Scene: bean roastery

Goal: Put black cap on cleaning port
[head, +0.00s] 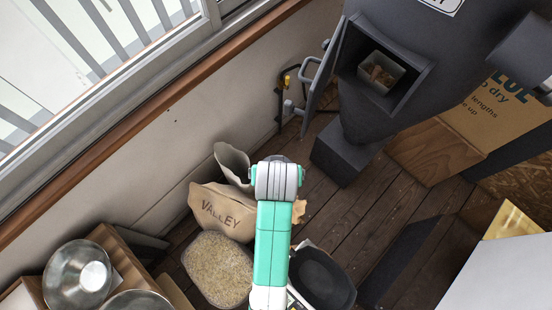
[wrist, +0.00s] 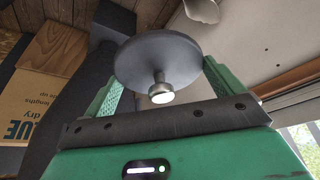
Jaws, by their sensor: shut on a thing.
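The black cap (wrist: 160,58) is a dark grey round disc with a short metal knob facing the wrist camera. My gripper (wrist: 162,88) is shut on it, with a green finger on each side of the knob. In the head view my arm covers most of the gripper, and only a dark sliver shows beyond the wrist. A dark machine (head: 400,110) stands at the upper right of the head view with an open square hatch and a small bin (head: 381,72) inside. I cannot tell which opening is the cleaning port.
A paper bag marked VALLEY (head: 222,212) and a tub of pale beans (head: 217,270) stand left of my arm. A dark bin (head: 324,278) is to its right. The hatch door (head: 318,82) stands open beside the wall. Metal bowls (head: 78,274) are at lower left.

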